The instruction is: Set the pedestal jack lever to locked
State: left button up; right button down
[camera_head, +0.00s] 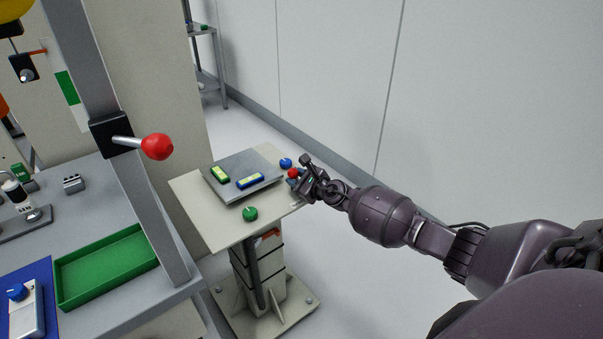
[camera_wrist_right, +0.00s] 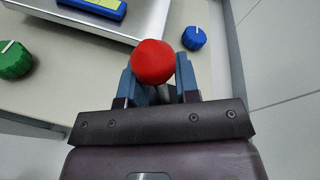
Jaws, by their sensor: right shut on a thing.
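The pedestal (camera_head: 235,228) has a cream top and a dark-banded column on a bolted base. A red ball knob (camera_head: 293,173) is at the right edge of its top. My right gripper (camera_head: 298,178) is shut on this knob. In the right wrist view the red knob (camera_wrist_right: 153,60) sits between the blue fingers of my right gripper (camera_wrist_right: 155,82), with part of a grey stem below it. The rest of the lever is hidden by the gripper. I cannot tell the lever's setting. My left gripper is not in view.
On the pedestal top are a grey plate (camera_head: 226,193) with two small levels, a blue knob (camera_head: 286,162) and a green knob (camera_head: 250,214). A bench with a green tray (camera_head: 105,267) and a post bearing another red ball lever (camera_head: 158,146) stand left. Floor to the right is clear.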

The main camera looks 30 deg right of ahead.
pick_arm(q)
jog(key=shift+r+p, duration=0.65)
pick_arm(e)
jog(key=shift+w+a+r+n, duration=0.2)
jog(key=shift+a+n, duration=0.25)
jog(key=shift+n, duration=0.25)
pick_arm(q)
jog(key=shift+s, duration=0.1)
pick_arm(e)
jog(key=shift+h, duration=0.3)
jog(key=shift+s+f, duration=0.1)
jog(key=shift+f, duration=0.05)
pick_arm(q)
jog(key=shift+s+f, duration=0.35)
pick_arm(e)
jog(key=shift+a, duration=0.1)
